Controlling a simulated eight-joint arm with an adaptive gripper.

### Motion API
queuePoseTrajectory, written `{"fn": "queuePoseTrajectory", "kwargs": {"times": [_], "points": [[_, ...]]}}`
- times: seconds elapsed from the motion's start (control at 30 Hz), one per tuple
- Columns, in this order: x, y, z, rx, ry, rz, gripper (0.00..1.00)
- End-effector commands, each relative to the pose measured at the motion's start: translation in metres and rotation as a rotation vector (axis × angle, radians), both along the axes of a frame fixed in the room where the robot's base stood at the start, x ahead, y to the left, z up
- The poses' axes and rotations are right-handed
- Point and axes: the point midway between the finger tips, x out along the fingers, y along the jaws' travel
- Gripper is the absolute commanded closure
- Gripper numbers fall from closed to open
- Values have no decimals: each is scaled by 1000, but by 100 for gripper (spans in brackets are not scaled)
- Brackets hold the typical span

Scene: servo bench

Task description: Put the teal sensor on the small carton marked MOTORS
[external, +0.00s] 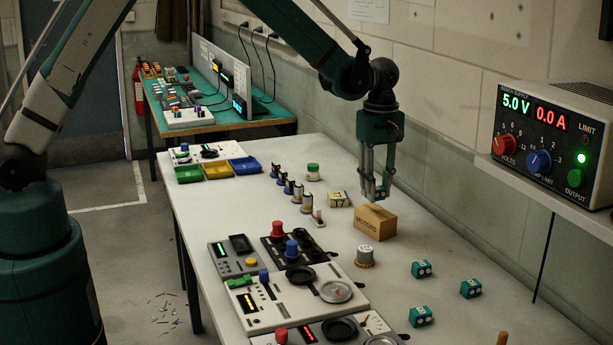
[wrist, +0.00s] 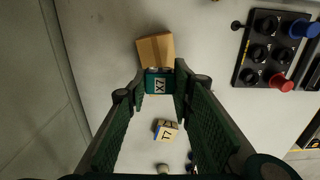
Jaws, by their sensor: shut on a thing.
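My gripper (external: 377,194) is shut on a small teal block marked X7, the teal sensor (wrist: 158,84), seen between the fingertips in the wrist view. In the external view the sensor is hard to make out between the fingers. The small brown carton marked MOTORS (external: 375,222) stands on the bench just below the fingertips. In the wrist view the carton (wrist: 156,47) shows just beyond the sensor, which partly overlaps it. I cannot tell whether the two touch.
A cream and blue block marked T7 (wrist: 165,130) sits near the carton; it also shows in the external view (external: 340,199). A metallic cylinder (external: 365,256) and several teal cubes (external: 421,269) stand in front. Instrument panels (external: 295,297) lie at left.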

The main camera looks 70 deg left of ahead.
Motion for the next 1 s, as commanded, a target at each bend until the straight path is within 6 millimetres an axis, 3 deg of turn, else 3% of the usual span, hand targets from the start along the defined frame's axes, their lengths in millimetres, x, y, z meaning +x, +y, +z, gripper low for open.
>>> {"fn": "queuePoseTrajectory", "kwargs": {"times": [0.3,0.83,0.87,0.9,1.0], "points": [[0,0,-30,0,0,0,86],[0,0,-37,0,0,0,86],[0,0,-37,0,0,0,74],[0,0,-36,0,0,0,68],[0,0,-36,0,0,0,61]]}}
